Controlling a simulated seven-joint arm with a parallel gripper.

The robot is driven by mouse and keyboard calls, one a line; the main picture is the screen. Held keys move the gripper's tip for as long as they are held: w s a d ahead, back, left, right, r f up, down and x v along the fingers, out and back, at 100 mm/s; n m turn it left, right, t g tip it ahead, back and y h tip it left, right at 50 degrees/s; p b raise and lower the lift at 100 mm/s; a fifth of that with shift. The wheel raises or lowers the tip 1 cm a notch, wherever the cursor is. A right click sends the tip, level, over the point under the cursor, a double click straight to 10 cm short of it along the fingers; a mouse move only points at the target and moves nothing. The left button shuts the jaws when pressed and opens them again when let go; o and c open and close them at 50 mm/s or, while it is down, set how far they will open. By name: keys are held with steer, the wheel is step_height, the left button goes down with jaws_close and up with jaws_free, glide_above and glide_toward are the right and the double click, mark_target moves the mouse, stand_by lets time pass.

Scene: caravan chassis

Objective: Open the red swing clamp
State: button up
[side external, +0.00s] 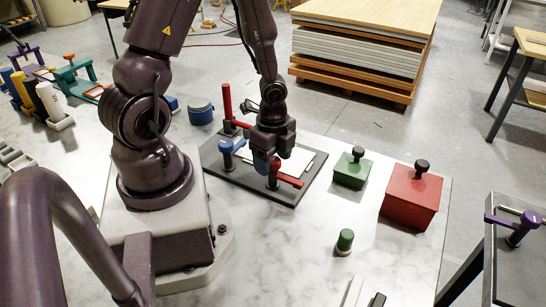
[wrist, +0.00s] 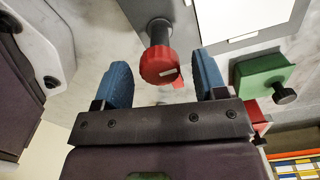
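A dark clamp board (side external: 225,172) lies on the marbled table and holds a white sheet (side external: 299,158). A red swing clamp (side external: 290,180) stands at its front right edge, with a grey post and a red arm pointing right. In the wrist view its round red top (wrist: 160,67) lies between my blue fingertips, with a gap on both sides. My gripper (side external: 268,163) points down just above this clamp; it also shows in the wrist view (wrist: 162,85), open and empty. Another red clamp (side external: 228,106) stands upright at the board's back left corner. A blue clamp (side external: 230,150) is on the left edge.
A green block (side external: 350,173) and a red block (side external: 411,198), both with black knobs, stand right of the board. A green cylinder (side external: 344,242) stands in front. A blue round container (side external: 200,114) is behind the board. Clear table lies between board and green cylinder.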

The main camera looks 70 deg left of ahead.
step_height(320, 180, up, 13)
stand_by(0.7)
stand_by(0.3)
steer(key=s+d+r+n+t, duration=0.1)
steer(key=d+r+n+t, duration=0.1)
steer(key=d+r+n, duration=0.2)
steer(key=s+d+r+n+t, duration=0.2)
steer(key=d+r+n, duration=0.3)
steer(key=r, duration=0.5)
steer(key=shift+s+d+r+n+t, duration=0.3)
steer(key=shift+n+t, duration=0.5)
steer(key=shift+n, duration=0.4)
